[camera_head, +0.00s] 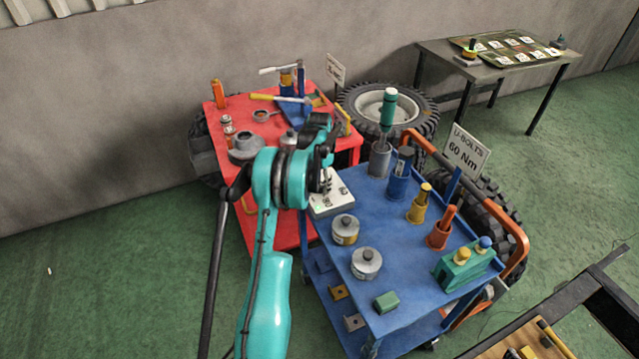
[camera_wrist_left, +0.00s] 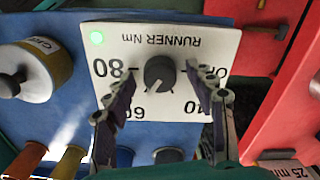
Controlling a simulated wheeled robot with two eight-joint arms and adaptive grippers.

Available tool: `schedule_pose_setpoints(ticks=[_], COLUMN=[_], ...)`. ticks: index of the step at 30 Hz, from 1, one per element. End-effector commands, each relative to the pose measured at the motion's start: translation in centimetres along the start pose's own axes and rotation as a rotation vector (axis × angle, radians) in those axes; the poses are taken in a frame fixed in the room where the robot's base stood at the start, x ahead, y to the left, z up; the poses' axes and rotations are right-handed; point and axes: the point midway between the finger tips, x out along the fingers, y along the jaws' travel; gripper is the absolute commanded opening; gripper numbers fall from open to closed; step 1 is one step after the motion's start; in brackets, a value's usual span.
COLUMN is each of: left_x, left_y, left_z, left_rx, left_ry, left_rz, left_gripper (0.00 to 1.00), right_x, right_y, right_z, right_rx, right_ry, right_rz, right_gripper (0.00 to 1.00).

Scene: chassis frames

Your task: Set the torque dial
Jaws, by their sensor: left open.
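The torque dial is a dark grey round knob (camera_wrist_left: 160,73) on a white plate (camera_wrist_left: 180,42) marked "RUNNER Nm", with 40, 60, 80 and a partly hidden "OF" label. The lettering is upside down in the left wrist view. A pale mark at the knob's lower edge seems to face the 60; its exact setting is hard to tell. A green light glows at one plate corner. My left gripper (camera_wrist_left: 161,78) is open, with one finger on each side of the knob; contact cannot be told. In the head view the plate (camera_head: 338,202) lies at the blue cart's edge, partly hidden by my gripper (camera_head: 323,165).
The blue cart (camera_head: 398,262) carries grey canisters (camera_head: 366,264), coloured holders and a sign reading "U-BOLTS 60 Nm" (camera_head: 465,151). A red cart (camera_head: 280,130) with tools stands behind my left arm. Tyres (camera_head: 420,100) and a table (camera_head: 500,65) stand farther back.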

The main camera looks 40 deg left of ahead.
Motion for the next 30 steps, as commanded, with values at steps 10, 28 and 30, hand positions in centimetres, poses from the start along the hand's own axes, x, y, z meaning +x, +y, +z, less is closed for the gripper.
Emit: schedule_pose_setpoints(ticks=[10, 28, 30], left_x=[-6.0, -11.9, -11.9], left_y=[0.0, 0.0, 0.0], left_z=[0.0, 0.0, 0.0], left_rx=[0.000, 0.000, 0.000], left_ry=[0.000, 0.000, 0.000], left_rz=[0.000, 0.000, 0.000], left_gripper=[0.55, 0.55, 0.55], right_x=[0.0, 0.0, 0.0], right_y=[0.0, 0.0, 0.0], right_z=[0.0, 0.0, 0.0], right_rx=[0.000, 0.000, 0.000], right_ry=[0.000, 0.000, 0.000], right_rz=[0.000, 0.000, 0.000], right_gripper=[0.51, 0.51, 0.51])
